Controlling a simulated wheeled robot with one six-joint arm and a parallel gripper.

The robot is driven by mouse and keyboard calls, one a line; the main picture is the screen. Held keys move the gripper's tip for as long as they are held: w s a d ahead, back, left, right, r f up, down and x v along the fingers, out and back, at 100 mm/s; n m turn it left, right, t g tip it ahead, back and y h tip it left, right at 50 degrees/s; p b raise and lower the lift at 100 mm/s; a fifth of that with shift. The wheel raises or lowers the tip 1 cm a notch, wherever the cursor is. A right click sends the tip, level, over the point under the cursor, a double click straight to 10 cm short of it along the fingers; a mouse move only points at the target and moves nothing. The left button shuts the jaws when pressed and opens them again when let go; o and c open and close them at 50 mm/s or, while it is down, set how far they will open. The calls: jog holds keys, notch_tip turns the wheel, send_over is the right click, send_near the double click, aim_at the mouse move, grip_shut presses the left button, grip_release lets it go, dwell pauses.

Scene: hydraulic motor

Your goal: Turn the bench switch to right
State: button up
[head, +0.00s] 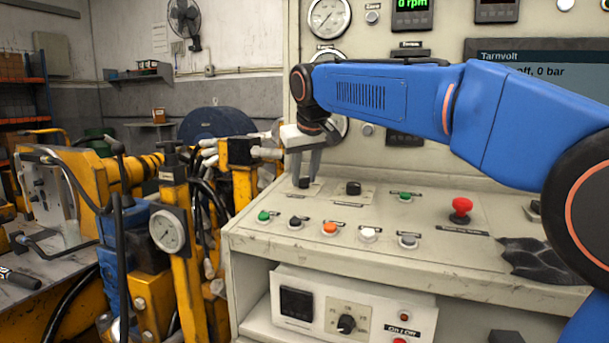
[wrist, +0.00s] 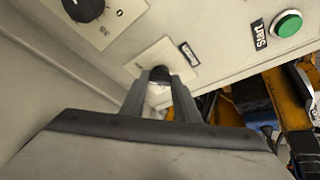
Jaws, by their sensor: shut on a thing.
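The bench switch is a small dark knob (head: 304,183) on a light plate at the left end of the sloped control panel. In the wrist view the knob (wrist: 160,75) shows between the fingertips, beside a label that seems to read "Bench". My gripper (head: 303,172) reaches down from above, with a finger on each side of the knob. In the wrist view my gripper (wrist: 161,82) is shut on the knob. The fingers cover much of it, so I cannot tell which way it points.
A second black knob (head: 353,187) stands just right of the switch. A green Start button (wrist: 288,23) and several other buttons line the panel's front. A red mushroom button (head: 461,206) is farther right. Yellow machinery (head: 183,250) stands left of the bench.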

dwell(0.3)
jog(key=o, duration=1)
jog(key=shift+o, duration=0.2)
jog(key=v, duration=1.7)
jog(key=shift+s+r, duration=0.15)
jog(key=shift+s, duration=0.05)
